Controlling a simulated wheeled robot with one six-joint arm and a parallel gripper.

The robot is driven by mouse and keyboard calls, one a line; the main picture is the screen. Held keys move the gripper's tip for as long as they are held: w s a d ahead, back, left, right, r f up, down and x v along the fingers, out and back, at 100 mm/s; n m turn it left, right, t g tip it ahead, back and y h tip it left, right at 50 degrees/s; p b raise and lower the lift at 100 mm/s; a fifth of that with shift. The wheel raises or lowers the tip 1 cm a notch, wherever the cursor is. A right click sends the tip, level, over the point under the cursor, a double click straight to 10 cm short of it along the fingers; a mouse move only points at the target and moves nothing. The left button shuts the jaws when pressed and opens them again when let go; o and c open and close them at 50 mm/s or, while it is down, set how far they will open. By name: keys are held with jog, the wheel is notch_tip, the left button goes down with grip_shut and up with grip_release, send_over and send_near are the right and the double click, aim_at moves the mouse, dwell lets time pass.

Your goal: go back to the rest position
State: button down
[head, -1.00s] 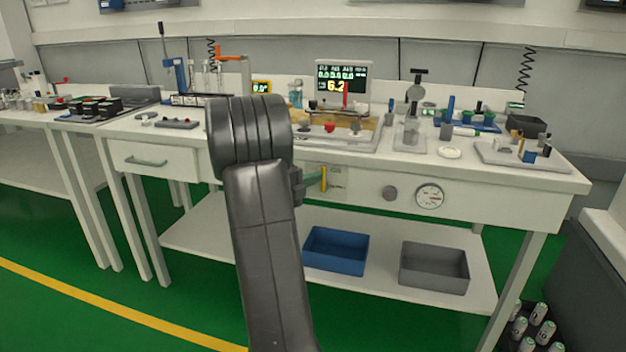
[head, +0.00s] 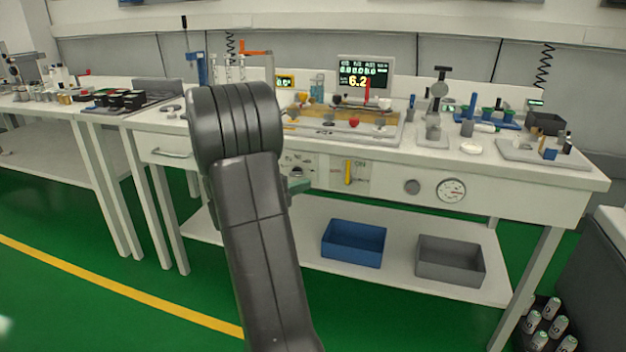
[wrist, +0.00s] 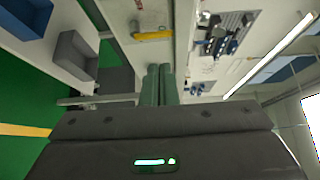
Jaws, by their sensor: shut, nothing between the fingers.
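My gripper's two green fingers (wrist: 158,85) are together with nothing between them in the wrist view. In the head view my dark arm rises in front of the cart and hides most of the gripper; only a small green part (head: 298,186) shows at its right side. The fingers point toward the cart's front, where a yellow lever (head: 348,172) sits on a panel; the lever also shows beyond the fingertips in the wrist view (wrist: 153,36). I cannot tell the exact gap between them.
The white cart top (head: 400,157) carries a monitor (head: 364,73), a wooden board and several small items. A blue bin (head: 353,243) and a grey bin (head: 450,260) stand on the lower shelf. Several canisters (head: 545,322) stand at the lower right. Green floor is open at the left front.

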jog(key=shift+s+a, duration=0.25)
jog(key=shift+a, duration=0.05)
jog(key=shift+w+d, duration=0.1)
